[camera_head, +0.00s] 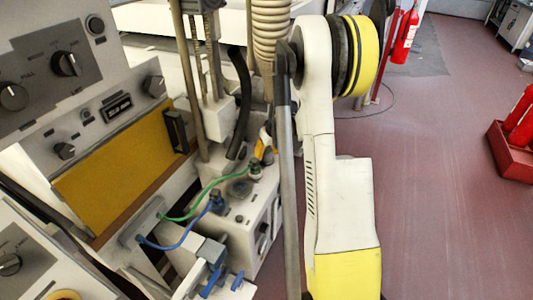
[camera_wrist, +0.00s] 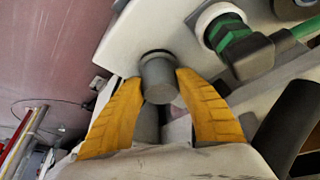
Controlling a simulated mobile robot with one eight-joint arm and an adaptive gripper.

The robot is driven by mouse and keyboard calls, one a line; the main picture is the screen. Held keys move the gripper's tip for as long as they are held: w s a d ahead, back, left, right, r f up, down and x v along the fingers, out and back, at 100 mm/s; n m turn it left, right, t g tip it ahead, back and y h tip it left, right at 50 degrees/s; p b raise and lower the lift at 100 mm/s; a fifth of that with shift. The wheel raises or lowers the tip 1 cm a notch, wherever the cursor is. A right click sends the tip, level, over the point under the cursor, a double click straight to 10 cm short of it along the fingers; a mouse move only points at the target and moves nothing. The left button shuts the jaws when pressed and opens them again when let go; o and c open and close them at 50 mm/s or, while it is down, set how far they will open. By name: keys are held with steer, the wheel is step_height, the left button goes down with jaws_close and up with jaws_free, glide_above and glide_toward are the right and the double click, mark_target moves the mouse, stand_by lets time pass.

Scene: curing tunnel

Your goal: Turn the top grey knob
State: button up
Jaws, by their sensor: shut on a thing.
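In the wrist view, the grey knob (camera_wrist: 158,80) is a short cylinder that sticks out of a pale panel (camera_wrist: 140,25). The yellow fingers of my gripper (camera_wrist: 159,76) are at both sides of it, shut on it. I cannot make out the held knob in that view.
A green connector (camera_wrist: 232,40) with a green cable is close beside the knob. A blue cable (camera_head: 175,245) and a yellow panel (camera_head: 125,160) are at the left in the head view. A red extinguisher (camera_head: 405,37) stands at the back. Open red floor (camera_head: 440,180) lies to the right.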

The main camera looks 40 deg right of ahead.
steer(key=m+h, duration=0.1)
steer(key=m, duration=0.3)
steer(key=shift+a, duration=0.1)
steer(key=shift+m+g+h+b, duration=0.3)
steer(key=shift+m+g+h, duration=0.45)
steer(key=shift+m, duration=0.85)
steer(key=o, duration=1.2)
steer(key=v, duration=1.2)
